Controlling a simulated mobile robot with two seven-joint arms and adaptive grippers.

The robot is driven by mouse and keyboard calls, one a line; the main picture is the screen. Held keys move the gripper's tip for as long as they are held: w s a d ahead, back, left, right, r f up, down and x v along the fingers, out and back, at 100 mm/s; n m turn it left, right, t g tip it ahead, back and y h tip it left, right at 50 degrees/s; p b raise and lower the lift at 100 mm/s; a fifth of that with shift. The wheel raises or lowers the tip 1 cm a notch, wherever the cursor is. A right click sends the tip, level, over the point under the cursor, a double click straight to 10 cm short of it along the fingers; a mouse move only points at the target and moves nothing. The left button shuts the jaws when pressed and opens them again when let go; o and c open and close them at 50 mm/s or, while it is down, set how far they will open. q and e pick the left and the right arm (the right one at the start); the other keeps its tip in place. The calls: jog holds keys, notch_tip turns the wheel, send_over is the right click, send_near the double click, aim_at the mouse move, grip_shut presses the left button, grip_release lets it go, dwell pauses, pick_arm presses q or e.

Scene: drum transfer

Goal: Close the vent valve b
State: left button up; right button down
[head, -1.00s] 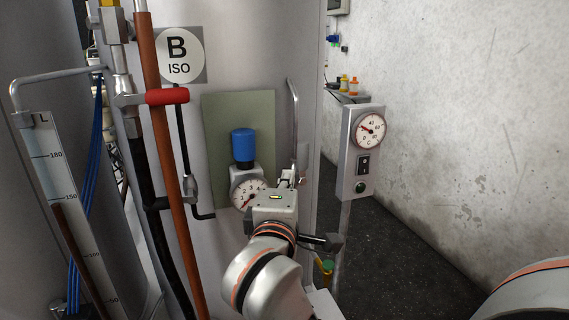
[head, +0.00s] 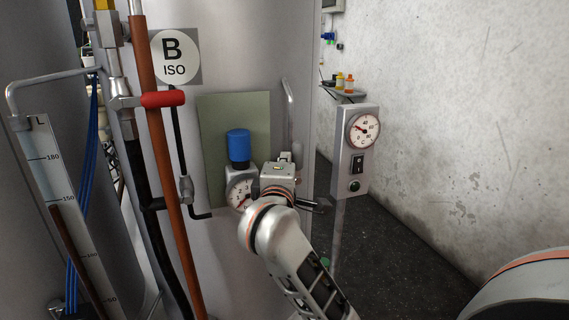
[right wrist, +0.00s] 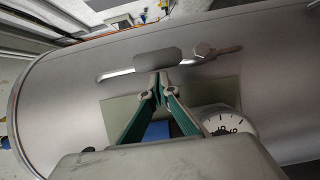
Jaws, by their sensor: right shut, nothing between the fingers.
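No label names vent valve b, so I cannot tell for sure which fitting it is. In the right wrist view a grey rounded plate (right wrist: 158,63) and a metal fitting with a short rod (right wrist: 205,50) sit on the drum wall. My right gripper (right wrist: 158,82) is shut and empty, its fingertips close below the grey plate; I cannot tell if they touch. In the head view the right gripper (head: 285,157) is in front of the drum, right of the blue knob (head: 239,146), its fingers mostly hidden by its own body. My left gripper is not in view.
A pressure gauge (head: 239,190) sits under the blue knob. A red handle (head: 163,99) crosses the brown pipe (head: 158,160) below the B ISO sign (head: 174,57). A grey gauge box (head: 354,150) stands to the right. The floor (head: 400,255) there is clear.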

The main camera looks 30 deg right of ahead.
jog(key=shift+d+r+m, duration=0.1)
jog(key=shift+d+m, duration=0.05)
jog(key=shift+m, duration=0.15)
dwell(0.4)
